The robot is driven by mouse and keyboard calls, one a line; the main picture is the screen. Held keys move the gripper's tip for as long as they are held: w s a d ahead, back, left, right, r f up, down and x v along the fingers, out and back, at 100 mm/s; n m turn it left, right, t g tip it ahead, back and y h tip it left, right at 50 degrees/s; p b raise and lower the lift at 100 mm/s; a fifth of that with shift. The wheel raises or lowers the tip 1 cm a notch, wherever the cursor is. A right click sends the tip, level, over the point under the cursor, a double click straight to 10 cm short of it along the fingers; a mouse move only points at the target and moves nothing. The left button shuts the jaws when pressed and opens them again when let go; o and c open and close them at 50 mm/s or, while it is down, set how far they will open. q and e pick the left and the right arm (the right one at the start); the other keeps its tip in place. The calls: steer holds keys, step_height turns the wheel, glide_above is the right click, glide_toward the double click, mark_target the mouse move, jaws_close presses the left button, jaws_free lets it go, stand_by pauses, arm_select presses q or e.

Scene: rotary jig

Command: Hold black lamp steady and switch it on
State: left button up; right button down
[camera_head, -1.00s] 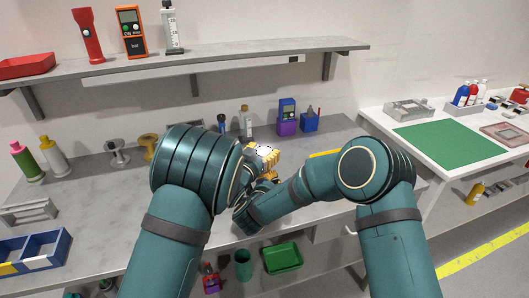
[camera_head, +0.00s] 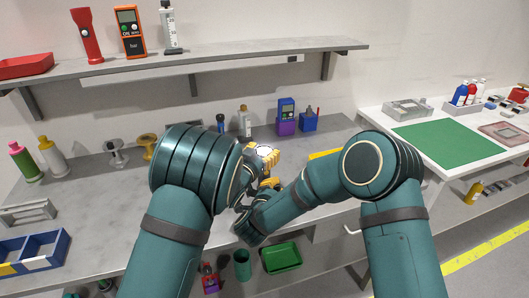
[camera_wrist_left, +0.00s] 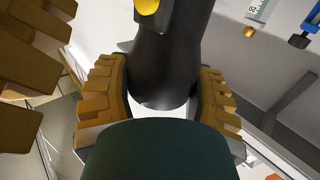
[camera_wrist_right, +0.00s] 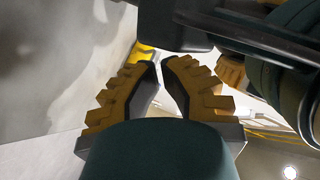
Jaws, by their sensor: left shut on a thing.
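The black lamp (camera_wrist_left: 165,65) is a dark rounded body with a yellow button (camera_wrist_left: 148,5) at the top of the left wrist view. My left gripper (camera_wrist_left: 162,85) is shut around it, one finger on each side. A dark part at the top of the right wrist view is unclear.
The grey bench (camera_head: 110,205) has free room left of my arms. Spools (camera_head: 116,152), bottles (camera_head: 52,157) and a blue-purple device (camera_head: 287,117) stand on it. A shelf (camera_head: 225,58) hangs above. A green tray (camera_head: 281,258) and cup (camera_head: 243,265) lie below the front edge.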

steer(key=shift+s+d, duration=0.2)
steer(key=shift+s, duration=0.5)
steer(key=shift+s+d, duration=0.2)
steer(key=shift+s, duration=0.45)
steer(key=shift+s+d, duration=0.2)
steer(key=shift+s, duration=0.5)
arm_select(q)
steer(key=o, duration=1.3)
steer(key=shift+s+a, duration=0.1)
